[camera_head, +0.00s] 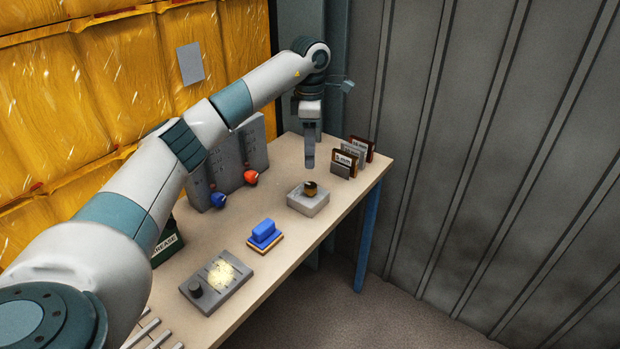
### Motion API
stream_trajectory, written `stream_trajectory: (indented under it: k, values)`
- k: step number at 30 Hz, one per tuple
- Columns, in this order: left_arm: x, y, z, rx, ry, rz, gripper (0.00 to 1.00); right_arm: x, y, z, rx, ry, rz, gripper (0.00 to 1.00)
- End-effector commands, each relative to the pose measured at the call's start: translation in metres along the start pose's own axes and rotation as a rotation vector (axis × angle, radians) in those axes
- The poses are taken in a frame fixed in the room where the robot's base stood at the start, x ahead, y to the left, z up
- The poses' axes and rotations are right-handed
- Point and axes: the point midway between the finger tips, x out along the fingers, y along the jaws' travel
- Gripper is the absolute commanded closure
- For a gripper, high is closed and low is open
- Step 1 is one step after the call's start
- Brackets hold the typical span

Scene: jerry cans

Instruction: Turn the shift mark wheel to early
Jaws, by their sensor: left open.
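A small brass-coloured wheel or knob (310,188) sits on top of a grey block (307,203) near the table's right end. It looks like the shift mark wheel, but no marks can be read on it, so its setting cannot be told. My left gripper (309,163) points down just above the brass wheel, apart from it as far as I can see. It is open and empty, seen nearly edge-on. My right gripper is not in view.
On the table (273,274) are a grey panel with a dark knob (196,288), a blue block (264,232), a grey upright panel with blue and red knobs (230,170), and several framed labels (344,162). A corrugated wall (500,150) stands to the right.

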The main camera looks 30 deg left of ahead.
Motion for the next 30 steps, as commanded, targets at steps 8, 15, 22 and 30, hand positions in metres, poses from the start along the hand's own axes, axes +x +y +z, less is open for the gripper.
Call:
stream_trajectory:
  k: [8,15,22,30]
  values:
    - [0.05,-0.001,-0.001,-0.001,0.003,-0.003,0.53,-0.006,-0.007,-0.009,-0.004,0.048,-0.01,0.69]
    - [0.084,-0.001,0.0,0.0,0.001,-0.002,0.53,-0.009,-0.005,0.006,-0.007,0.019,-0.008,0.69]
    - [0.098,0.0,0.0,0.0,0.001,0.001,0.53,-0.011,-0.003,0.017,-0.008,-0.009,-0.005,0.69]
    - [0.099,0.0,0.0,0.0,0.001,0.001,0.53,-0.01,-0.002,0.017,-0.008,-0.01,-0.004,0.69]
